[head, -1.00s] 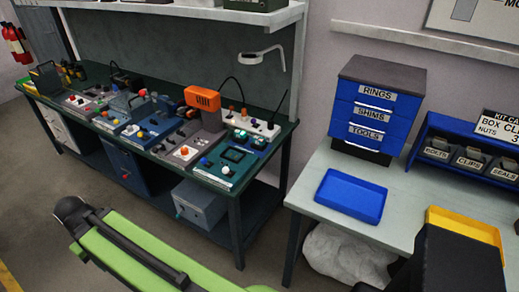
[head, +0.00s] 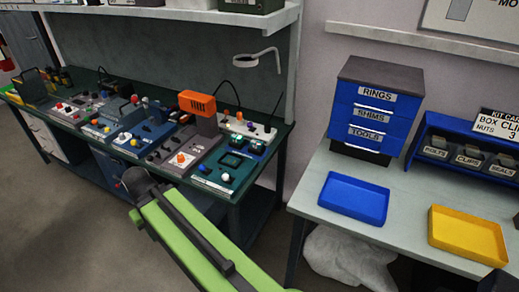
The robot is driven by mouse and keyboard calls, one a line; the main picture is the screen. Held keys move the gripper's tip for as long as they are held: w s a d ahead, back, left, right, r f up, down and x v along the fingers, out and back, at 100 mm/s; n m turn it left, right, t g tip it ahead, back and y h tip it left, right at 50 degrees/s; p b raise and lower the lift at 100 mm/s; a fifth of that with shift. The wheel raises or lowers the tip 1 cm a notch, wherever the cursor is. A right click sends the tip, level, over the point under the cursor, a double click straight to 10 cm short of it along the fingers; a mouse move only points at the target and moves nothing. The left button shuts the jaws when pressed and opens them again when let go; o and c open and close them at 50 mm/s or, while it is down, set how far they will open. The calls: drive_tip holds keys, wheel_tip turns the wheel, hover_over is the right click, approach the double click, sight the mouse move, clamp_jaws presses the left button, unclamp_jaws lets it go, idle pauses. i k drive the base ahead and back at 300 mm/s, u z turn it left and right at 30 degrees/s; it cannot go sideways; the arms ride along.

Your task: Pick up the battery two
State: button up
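I cannot pick out a thing marked as battery two. The dark green workbench (head: 262,150) at left holds several panels with coloured knobs, too small to read. Among them are a teal panel (head: 224,172) at the near right end and an orange block (head: 197,102) on a grey unit. My green arm link crosses the lower middle of the view, in front of the bench. My gripper's fingers do not show.
A pale table at right holds a blue tray (head: 352,198), a yellow tray (head: 467,236), a blue drawer cabinet (head: 376,105) and a blue bin rack (head: 462,143). A pale sack (head: 347,258) lies below. A lamp (head: 258,58) overhangs the bench.

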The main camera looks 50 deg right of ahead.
sight(256, 147)
drive_tip(key=z, duration=0.1)
drive_tip(key=i, duration=1)
drive_tip(key=u, duration=0.1)
